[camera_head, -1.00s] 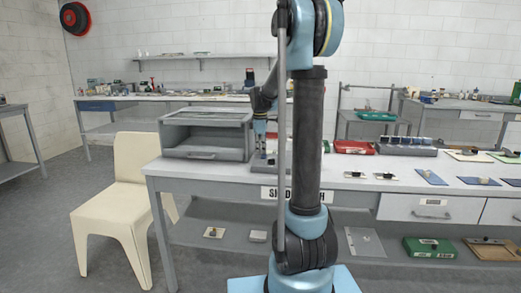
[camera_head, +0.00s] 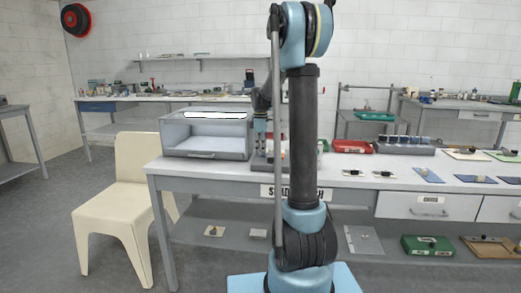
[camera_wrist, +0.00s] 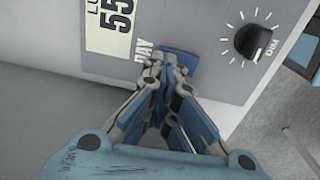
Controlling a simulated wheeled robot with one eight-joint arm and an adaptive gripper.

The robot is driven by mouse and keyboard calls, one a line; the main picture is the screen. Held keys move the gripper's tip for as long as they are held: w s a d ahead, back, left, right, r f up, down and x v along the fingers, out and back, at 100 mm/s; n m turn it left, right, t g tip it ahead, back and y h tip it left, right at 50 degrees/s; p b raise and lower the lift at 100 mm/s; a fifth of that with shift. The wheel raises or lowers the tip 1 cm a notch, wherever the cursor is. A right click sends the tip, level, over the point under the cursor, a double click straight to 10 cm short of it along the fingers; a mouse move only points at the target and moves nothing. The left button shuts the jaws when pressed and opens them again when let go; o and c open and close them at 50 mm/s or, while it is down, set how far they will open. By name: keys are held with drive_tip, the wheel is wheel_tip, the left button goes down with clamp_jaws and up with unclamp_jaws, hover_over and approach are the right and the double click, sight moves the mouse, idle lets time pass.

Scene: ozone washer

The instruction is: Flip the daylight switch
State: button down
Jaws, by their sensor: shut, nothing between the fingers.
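The daylight switch (camera_wrist: 183,62) is a blue rocker beside the letters DAY on a grey panel (camera_wrist: 205,22) in the wrist view. My gripper (camera_wrist: 167,64) is shut and empty, its fingertips right at the switch and covering part of it. I cannot tell whether they touch it. In the head view a grey box with an open front (camera_head: 205,155) stands on the bench. A bright white strip glows at its top and its inside is lit.
The panel also has a black DIM knob (camera_wrist: 253,40) and a LUX display (camera_wrist: 112,28). Right on the bench (camera_head: 345,172) are a red tray (camera_head: 352,146) and small parts. A cream chair (camera_head: 133,180) stands at the bench's left end.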

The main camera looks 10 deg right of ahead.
drive_tip(key=shift+s+f, duration=0.1)
drive_tip(key=shift+f, duration=0.05)
drive_tip(key=shift+s+f, duration=0.1)
drive_tip(key=shift+s, duration=0.2)
